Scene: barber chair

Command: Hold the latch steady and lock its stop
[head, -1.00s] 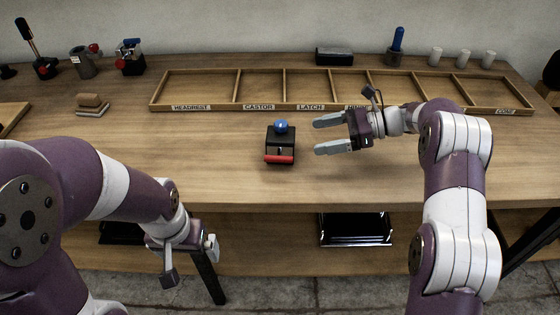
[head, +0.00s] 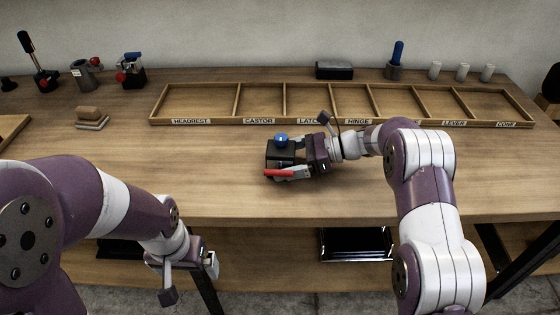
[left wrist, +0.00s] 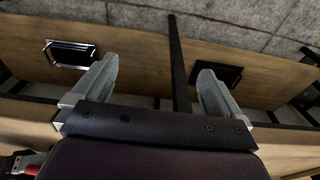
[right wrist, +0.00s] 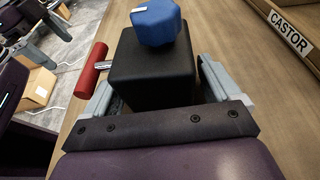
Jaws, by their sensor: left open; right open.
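The latch (head: 272,155) is a black block on the bench, with a blue knob (head: 281,140) on top and a red handle (head: 286,173) at its front. My right gripper (head: 292,158) is at the latch from the right, its fingers on either side of the block. In the right wrist view the black block (right wrist: 152,75) stands between the open fingers (right wrist: 158,85), with the red handle (right wrist: 91,70) outside the left finger. Contact cannot be told. My left gripper (head: 212,268) is open and empty, low in front of the bench edge; its fingers show in the left wrist view (left wrist: 158,90).
A divided wooden tray (head: 340,123) with labels such as HEADREST and CASTOR lies behind the latch. Several fixtures stand at the back left, including a clamp (head: 131,72). A brown block (head: 90,113) lies at left. The bench in front of the latch is clear.

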